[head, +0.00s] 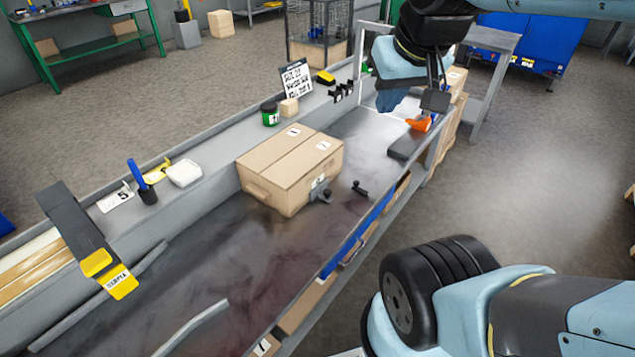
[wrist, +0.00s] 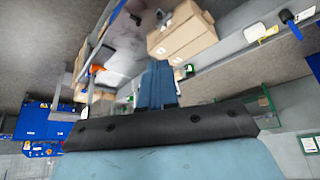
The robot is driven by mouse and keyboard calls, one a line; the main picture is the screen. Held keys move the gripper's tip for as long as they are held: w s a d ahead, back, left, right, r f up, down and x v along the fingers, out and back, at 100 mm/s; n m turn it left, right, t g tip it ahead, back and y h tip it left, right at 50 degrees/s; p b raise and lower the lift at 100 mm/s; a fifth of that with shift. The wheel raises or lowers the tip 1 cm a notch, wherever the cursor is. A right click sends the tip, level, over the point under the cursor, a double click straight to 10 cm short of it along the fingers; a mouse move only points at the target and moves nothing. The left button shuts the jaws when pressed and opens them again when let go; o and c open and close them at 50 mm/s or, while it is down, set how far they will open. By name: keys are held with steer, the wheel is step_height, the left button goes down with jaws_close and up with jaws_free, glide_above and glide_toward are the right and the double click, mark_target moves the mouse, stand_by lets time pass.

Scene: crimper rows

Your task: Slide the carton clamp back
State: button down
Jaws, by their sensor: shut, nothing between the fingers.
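A brown carton (head: 285,172) with white labels sits on the dark bench top, and it also shows in the wrist view (wrist: 182,40). A small grey clamp (head: 320,190) is at its near right corner, seemingly against its side. A short dark handle-like piece (head: 360,188) stands just right of it; whether the two are joined is unclear. My gripper (wrist: 156,66) has its blue fingers together and empty. In the head view it hangs above the bench's far right end, well apart from the carton and clamp, partly hidden by my arm.
A green jar (head: 270,114) and a sign (head: 296,77) stand on the back ledge. A yellow-tipped dark bracket (head: 90,245) is at left. Bench top in front of the carton is clear.

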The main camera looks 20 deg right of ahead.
steer(key=c, duration=1.6)
jaws_free()
steer(key=shift+w, duration=0.15)
steer(key=o, duration=0.5)
steer(key=w+f+m+g+y, duration=0.2)
steer(key=w+f+m, duration=0.1)
steer(key=w, duration=0.7)
steer(key=shift+a+f+m, duration=0.25)
steer(key=shift+f+m, duration=0.15)
steer(key=shift+m, duration=0.3)
steer(key=m+g+y, duration=0.2)
steer(key=m, duration=0.8)
glide_above(328, 191)
steer(key=s+d, duration=0.2)
steer(key=s, duration=0.2)
step_height(328, 191, down, 20)
steer(key=w+d+f+m+g, duration=0.1)
steer(key=w+d+f+m, duration=0.15)
steer(key=f, duration=0.45)
steer(key=w+d+f+m, duration=0.1)
steer(key=f+m, duration=0.2)
steer(key=f, duration=0.3)
steer(key=x, duration=1.3)
steer(key=shift+s+a+f, duration=0.2)
steer(key=shift+a, duration=0.1)
jaws_close()
